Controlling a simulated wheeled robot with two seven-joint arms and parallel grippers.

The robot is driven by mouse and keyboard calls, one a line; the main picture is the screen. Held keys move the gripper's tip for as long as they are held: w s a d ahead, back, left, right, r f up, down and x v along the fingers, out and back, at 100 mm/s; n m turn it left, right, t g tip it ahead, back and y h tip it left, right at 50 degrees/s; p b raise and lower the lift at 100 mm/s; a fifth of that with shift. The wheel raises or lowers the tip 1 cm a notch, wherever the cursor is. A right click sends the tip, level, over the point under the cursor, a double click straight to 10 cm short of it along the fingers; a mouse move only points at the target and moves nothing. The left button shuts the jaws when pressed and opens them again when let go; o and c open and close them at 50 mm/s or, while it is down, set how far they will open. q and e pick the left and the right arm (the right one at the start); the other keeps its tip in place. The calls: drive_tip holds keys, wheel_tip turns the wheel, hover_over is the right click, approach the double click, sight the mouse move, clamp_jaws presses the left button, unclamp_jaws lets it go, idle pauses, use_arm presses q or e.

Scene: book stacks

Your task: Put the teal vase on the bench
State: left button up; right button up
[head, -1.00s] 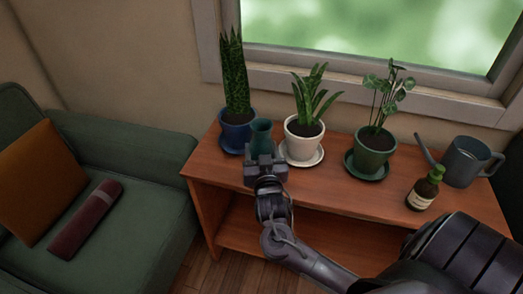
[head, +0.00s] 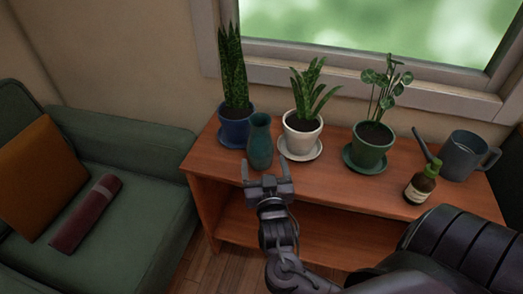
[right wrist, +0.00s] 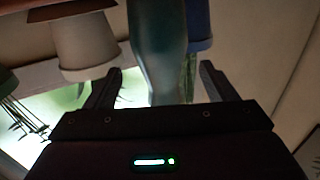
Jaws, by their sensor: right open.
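The teal vase (head: 260,142) stands upright on the wooden bench (head: 318,182) under the window, close to its front left edge. It is between the blue pot and the white pot. My right gripper (head: 265,172) is open and empty, just in front of the vase, with its fingers pointing towards it. In the right wrist view the vase (right wrist: 158,45) appears upside down, beyond and between the two spread fingers. I see no finger pressed on it. My left gripper is not in view.
A blue pot (head: 235,130), a white pot (head: 301,138) and a green pot (head: 371,150) with plants stand along the bench. A brown bottle (head: 420,186) and a grey watering can (head: 464,156) are at the right. A green sofa (head: 130,215) is at the left.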

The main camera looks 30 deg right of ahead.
drive_tip(key=shift+v, duration=1.95)
